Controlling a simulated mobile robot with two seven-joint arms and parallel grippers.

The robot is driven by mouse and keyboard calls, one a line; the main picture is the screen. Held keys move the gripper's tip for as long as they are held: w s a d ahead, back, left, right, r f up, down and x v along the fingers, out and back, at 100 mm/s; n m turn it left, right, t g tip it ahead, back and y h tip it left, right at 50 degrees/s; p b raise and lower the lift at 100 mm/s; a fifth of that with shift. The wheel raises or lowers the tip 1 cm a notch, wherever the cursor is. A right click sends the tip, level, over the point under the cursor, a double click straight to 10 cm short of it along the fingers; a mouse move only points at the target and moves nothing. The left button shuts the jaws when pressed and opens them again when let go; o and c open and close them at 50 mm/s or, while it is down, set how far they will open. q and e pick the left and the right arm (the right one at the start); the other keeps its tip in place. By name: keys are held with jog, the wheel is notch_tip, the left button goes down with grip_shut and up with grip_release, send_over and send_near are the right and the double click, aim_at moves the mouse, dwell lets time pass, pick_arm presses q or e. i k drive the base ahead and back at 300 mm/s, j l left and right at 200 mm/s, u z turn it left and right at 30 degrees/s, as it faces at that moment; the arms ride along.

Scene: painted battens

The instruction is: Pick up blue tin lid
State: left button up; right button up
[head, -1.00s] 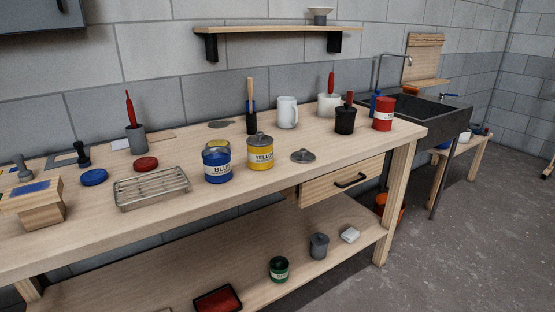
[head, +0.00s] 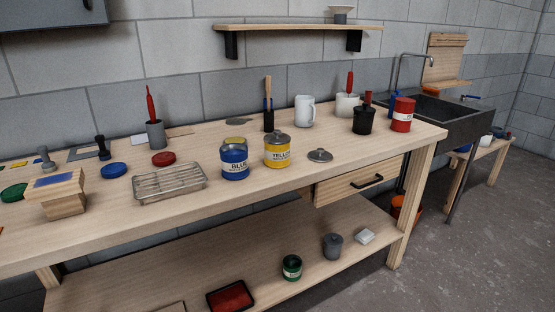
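A blue tin (head: 235,160) labelled BLUE stands on the workbench; its top has no knobbed lid and shows a yellowish surface. A grey lid with a knob (head: 320,155) lies flat on the bench to the right of the tins. A yellow tin (head: 277,151) next to the blue one has a similar grey knobbed lid on it. A flat blue disc (head: 114,170) lies farther left on the bench; I cannot tell whether it is a lid. Neither of my grippers is in view.
A wire rack (head: 170,184), a red disc (head: 163,159) and a wooden block (head: 56,192) lie on the left part of the bench (head: 140,225). A white jug (head: 304,111), a black pot (head: 367,120) and a red tin (head: 402,114) stand behind. Bench around the grey lid is clear.

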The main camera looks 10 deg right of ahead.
aim_at(318, 155)
jog(key=u, duration=0.85)
jog(key=l+u, duration=0.85)
jog(key=k+l+u, duration=0.15)
jog(key=l, duration=0.15)
jog(key=l+u, duration=0.15)
jog(key=l, duration=0.15)
jog(key=k+l+u, duration=0.15)
jog(key=l, duration=0.15)
jog(key=k+l, duration=0.1)
jog(key=l, duration=0.2)
jog(key=k+l+u, duration=0.1)
jog(key=l, duration=0.2)
jog(key=k+l, duration=0.15)
jog(key=l, duration=0.15)
jog(key=u, duration=0.05)
